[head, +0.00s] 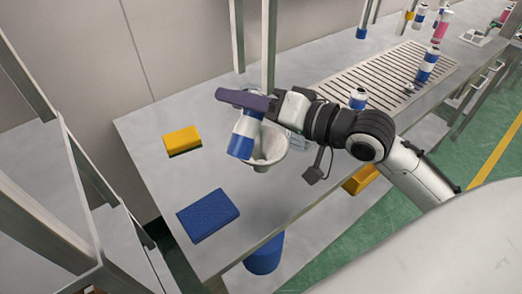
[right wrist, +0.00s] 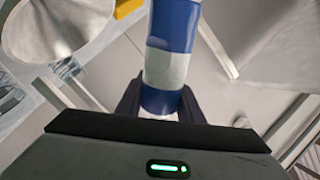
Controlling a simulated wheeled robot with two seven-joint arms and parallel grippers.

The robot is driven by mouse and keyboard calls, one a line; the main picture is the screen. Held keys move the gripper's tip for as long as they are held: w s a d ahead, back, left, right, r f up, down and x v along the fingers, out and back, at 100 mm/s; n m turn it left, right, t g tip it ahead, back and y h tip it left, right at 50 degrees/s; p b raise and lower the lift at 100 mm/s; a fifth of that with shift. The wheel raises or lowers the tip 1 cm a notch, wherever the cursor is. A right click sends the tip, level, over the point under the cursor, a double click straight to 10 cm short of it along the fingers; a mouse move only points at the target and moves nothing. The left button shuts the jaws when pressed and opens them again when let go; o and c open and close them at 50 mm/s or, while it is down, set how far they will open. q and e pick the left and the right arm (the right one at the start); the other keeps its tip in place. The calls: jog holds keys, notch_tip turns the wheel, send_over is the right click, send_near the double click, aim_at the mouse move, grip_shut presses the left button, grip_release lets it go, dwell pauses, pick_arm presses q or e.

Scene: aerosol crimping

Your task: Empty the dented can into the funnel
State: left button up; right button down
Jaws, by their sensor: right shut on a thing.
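A blue-and-white can (head: 243,134) is held in my right gripper (head: 243,101), which is shut around one end of it. The can hangs tilted below the fingers, with its free blue end pointing down and a little left. No dent can be made out. The pale funnel (head: 274,148) is just behind and right of the can in the head view, partly hidden by it. In the right wrist view the can (right wrist: 172,65) stands out between the dark fingers, and the funnel (right wrist: 50,25) shows at the upper left. My left gripper is not in view.
A yellow sponge (head: 182,139) and a blue pad (head: 207,214) lie on the grey table (head: 160,180). A blue bucket (head: 265,256) is below the table's front edge. Several cans stand near a slatted grate (head: 385,75) at the right. A metal post rises behind the funnel.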

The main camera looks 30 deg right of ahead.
jog(key=shift+d+r+n+t, duration=0.1)
jog(key=shift+r+n+t, duration=0.2)
jog(key=shift+r+n, duration=0.55)
jog(key=shift+f, duration=0.15)
jog(key=shift+w+d+r+n+t, duration=0.15)
jog(key=shift+r+n, duration=0.15)
jog(key=shift+n, duration=0.55)
jog(key=shift+w+r+n+t, duration=0.15)
jog(key=shift+r+n, duration=0.15)
jog(key=shift+n, duration=0.5)
jog(key=r+n, duration=0.2)
jog(key=r, duration=0.1)
jog(key=r+n, duration=0.1)
jog(key=r, duration=0.1)
jog(key=shift+d+r+t, duration=0.15)
jog(key=shift+d+t, duration=0.1)
jog(key=shift+t, duration=0.05)
